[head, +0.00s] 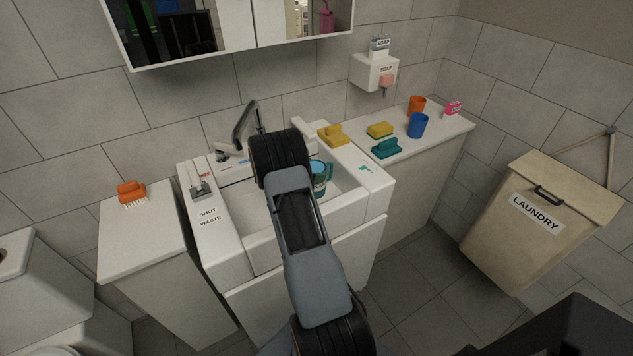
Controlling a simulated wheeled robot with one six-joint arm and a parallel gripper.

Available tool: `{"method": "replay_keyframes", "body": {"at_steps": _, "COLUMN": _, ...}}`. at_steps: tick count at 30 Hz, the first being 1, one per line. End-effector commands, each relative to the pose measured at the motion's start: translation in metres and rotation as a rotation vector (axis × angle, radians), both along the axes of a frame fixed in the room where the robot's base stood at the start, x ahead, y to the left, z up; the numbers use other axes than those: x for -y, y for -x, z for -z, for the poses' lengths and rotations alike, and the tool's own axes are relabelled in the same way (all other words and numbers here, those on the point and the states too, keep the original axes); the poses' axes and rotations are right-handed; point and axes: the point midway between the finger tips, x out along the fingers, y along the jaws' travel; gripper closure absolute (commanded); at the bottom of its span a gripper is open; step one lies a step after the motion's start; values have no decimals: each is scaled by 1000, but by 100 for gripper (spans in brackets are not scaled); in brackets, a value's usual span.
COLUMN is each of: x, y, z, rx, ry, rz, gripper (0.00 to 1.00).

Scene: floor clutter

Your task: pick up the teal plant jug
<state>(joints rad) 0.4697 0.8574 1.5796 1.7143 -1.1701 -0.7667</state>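The teal jug (320,179) stands in the right part of the white sink basin (345,205). It shows in the head view just to the right of my arm, which hides its left side. Its handle is on its right. I cannot make out a plant picture on it. My arm reaches up over the front of the sink, and its dark joint is in front of the basin. My gripper does not show; the arm hides it or it is out of the picture.
A faucet (243,125) rises behind the sink. The right counter holds a teal brush (386,149), a sponge (380,130), a blue cup (418,125) and an orange cup (416,105).

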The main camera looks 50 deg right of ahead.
Motion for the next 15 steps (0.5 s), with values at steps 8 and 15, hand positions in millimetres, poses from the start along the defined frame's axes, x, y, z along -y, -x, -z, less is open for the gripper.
{"method": "replay_keyframes", "body": {"at_steps": 8, "x": 0, "y": 0, "z": 0, "rx": 0, "ry": 0, "rz": -1, "gripper": 48}}
{"method": "replay_keyframes", "body": {"at_steps": 15, "x": 0, "y": -1, "z": 0, "rx": 1, "ry": -1, "rz": -2, "gripper": 71}}
